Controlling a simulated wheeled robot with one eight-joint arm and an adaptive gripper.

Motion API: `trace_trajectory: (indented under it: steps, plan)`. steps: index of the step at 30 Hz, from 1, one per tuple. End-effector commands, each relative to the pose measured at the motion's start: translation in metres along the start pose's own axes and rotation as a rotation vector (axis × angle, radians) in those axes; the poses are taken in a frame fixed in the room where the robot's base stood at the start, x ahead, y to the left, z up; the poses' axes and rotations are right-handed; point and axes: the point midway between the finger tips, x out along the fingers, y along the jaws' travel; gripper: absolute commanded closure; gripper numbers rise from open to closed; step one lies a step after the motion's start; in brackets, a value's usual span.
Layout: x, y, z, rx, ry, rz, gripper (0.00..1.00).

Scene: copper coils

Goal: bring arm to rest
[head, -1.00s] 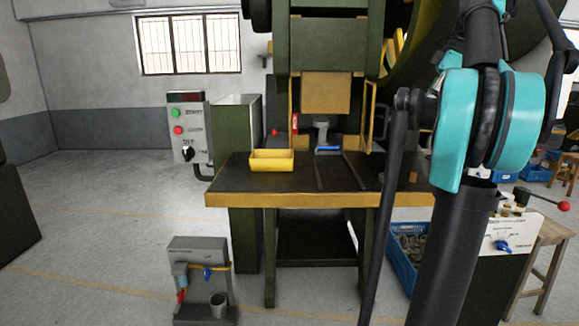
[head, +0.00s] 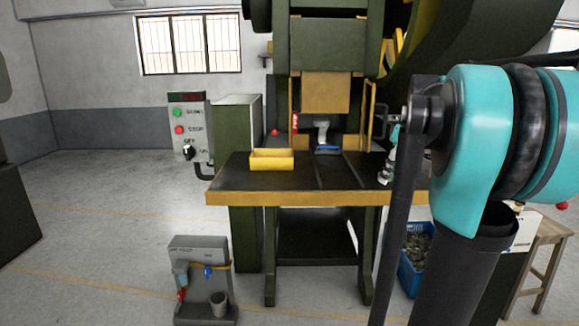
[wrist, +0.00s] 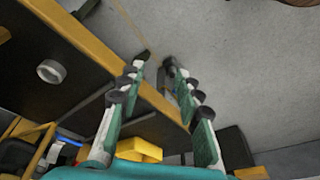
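My gripper (wrist: 155,66) is open in the wrist view, with its two green and white fingers apart. I see nothing held between them; grey floor and a table edge show beyond. In the head view part of my gripper (head: 388,165) shows over the right end of the press table, partly hidden by my arm. My arm (head: 480,150), teal and black, is folded in the right of the head view.
The dark press table (head: 225,178) has a yellow edge and carries a yellow bin (head: 271,160). A pale ring (wrist: 50,72) shows on a dark surface. A blue crate (head: 411,275) and a stool (head: 550,245) stand right. Floor at left is clear.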

Motion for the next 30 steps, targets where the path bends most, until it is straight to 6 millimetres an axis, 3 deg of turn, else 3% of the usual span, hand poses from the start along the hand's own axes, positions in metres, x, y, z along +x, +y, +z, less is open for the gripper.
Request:
trace_trajectory:
  steps: [1,6,12,15,18,22,30]
  plan:
    - [0.029,-0.015,0.005,0.042,-0.005,0.017,0.66]
    - [0.113,-0.06,0.03,0.219,-0.007,0.088,0.66]
    - [0.201,-0.124,0.079,0.42,0.025,0.167,0.66]
    - [0.236,-0.154,0.107,0.511,0.052,0.2,0.66]
    - [0.261,-0.178,0.133,0.583,0.079,0.222,0.66]
    - [0.279,-0.197,0.154,0.643,0.104,0.238,0.66]
    - [0.285,-0.203,0.162,0.67,0.114,0.245,0.66]
